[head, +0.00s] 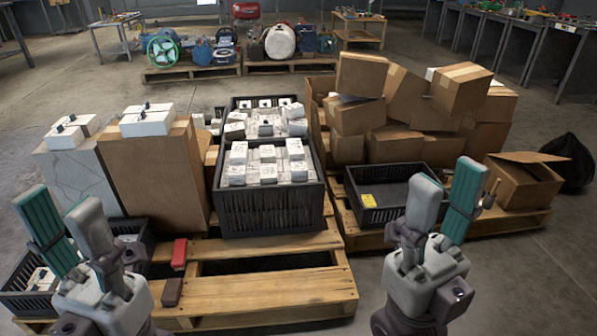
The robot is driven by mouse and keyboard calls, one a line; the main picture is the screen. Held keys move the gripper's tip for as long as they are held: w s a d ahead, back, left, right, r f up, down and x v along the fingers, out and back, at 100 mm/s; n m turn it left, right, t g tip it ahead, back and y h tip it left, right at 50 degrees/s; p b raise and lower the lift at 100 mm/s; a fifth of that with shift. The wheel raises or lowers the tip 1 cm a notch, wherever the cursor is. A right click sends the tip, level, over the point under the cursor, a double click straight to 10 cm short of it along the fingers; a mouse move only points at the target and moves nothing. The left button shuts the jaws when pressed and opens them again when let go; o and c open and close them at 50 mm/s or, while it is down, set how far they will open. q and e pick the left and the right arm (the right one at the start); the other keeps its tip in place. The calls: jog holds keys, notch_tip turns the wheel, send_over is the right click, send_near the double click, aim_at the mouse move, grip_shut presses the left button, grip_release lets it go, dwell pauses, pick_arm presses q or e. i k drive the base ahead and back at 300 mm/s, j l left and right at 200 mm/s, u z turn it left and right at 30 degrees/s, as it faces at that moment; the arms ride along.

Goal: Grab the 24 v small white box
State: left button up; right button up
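Several small white boxes (268,172) sit in rows on top of a tall black slatted crate (268,212) at mid-picture. More white boxes (265,128) are in the black crate behind it. Others lie on a tall brown carton (150,165) and on a grey-white box (72,172) at the left. Their labels are too small to read, so I cannot tell which is 24 V. My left gripper (62,200) is open and empty, in front of the left boxes. My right gripper (447,180) is open and empty, in front of the right pallet.
Wooden pallets (270,290) carry the goods. A low black crate (375,212) with a yellow item stands right of the tall crate. Brown cartons (462,88) are piled behind it. Floor is open at the lower right.

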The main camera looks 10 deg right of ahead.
aim_at(298, 169)
jog(key=i+l, duration=0.2)
jog(key=l, duration=0.15)
jog(key=i+l+u, duration=0.1)
jog(key=l, duration=0.25)
jog(key=i+l, duration=0.5)
jog(key=l, duration=0.25)
jog(key=i+l+u, duration=0.1)
jog(key=l, duration=0.25)
jog(key=i+l, duration=0.4)
jog(key=l, duration=0.35)
jog(key=u, duration=0.05)
